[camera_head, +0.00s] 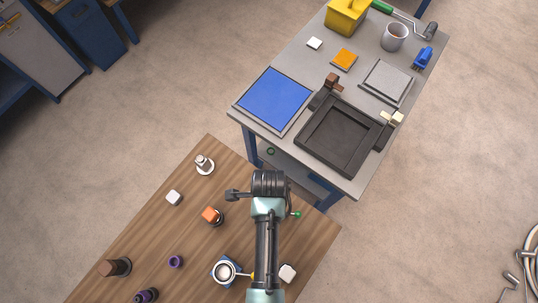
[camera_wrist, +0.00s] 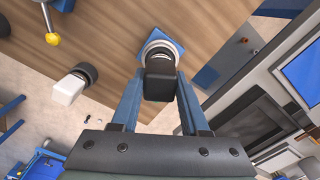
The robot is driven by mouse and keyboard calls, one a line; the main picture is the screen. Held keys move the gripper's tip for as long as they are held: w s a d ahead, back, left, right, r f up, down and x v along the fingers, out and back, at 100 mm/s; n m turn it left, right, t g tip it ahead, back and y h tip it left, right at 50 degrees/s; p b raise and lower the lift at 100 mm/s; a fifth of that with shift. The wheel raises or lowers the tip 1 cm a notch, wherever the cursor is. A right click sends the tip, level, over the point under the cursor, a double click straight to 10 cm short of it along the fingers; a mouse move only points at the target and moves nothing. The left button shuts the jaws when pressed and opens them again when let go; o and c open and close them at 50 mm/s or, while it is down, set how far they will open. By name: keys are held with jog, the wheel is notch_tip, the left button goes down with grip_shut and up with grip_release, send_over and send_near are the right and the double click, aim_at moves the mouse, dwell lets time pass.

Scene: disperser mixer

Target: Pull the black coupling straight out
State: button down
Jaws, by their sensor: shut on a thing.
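My gripper (camera_wrist: 160,85) is shut on the black coupling (camera_wrist: 157,82), its blue fingers on either side in the wrist view. Beyond the coupling is a pale ring (camera_wrist: 148,46) on a blue plate (camera_wrist: 178,50) on the wooden table. The coupling lines up with the ring and covers part of it. I cannot tell whether the coupling is still seated in the ring or clear of it. In the head view my arm covers the coupling and the fingers.
A grey table (camera_head: 250,115) with a black tray (camera_head: 340,135) stands beyond.

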jog(key=shift+r+p, duration=1.85)
jog(key=shift+r+p, duration=2)
jog(key=shift+p, duration=0.15)
